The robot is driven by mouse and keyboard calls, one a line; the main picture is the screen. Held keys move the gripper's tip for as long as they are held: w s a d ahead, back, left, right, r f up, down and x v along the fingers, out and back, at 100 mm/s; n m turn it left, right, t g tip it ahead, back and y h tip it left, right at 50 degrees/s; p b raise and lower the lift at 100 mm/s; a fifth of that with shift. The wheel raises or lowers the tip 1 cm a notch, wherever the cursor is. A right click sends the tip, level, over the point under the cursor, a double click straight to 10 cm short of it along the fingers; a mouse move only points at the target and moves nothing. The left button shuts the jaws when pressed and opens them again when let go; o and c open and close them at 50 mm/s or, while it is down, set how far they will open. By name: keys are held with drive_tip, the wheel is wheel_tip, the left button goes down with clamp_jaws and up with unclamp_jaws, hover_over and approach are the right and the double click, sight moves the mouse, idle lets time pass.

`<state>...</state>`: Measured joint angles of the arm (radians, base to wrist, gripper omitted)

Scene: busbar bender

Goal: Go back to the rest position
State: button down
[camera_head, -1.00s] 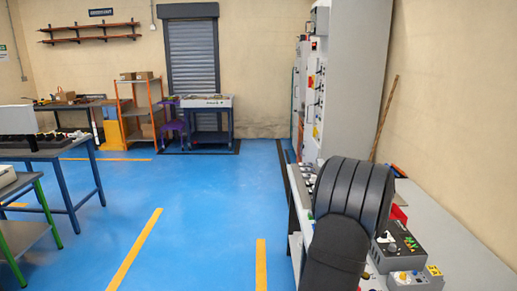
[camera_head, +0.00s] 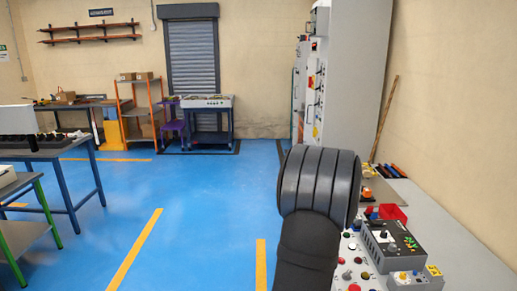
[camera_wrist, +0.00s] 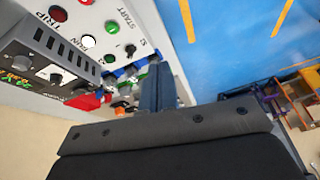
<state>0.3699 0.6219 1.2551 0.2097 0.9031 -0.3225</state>
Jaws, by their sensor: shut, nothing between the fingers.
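My gripper (camera_wrist: 158,88) shows in the wrist view as dark fingers held together, with nothing between them. It hangs above the edge of the light bench, beside a panel with buttons. In the head view my dark ribbed arm stands over the left edge of the bench, and it hides the gripper there.
The panel with coloured buttons (camera_head: 353,270) lies on the bench, with a grey control box (camera_head: 392,243) and a red bin (camera_head: 394,212) beside it. A tall grey cabinet (camera_head: 350,80) stands behind. The blue floor (camera_head: 200,200) to the left is clear; a dark table (camera_head: 45,150) stands far left.

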wheel_tip(320, 180, up, 7)
drive_tip(key=s+n+g+h, duration=0.2)
drive_tip(key=h, duration=0.2)
drive_tip(key=shift+s+a+f, duration=0.15)
drive_tip(key=shift+a+f, duration=0.05)
idle(1.1)
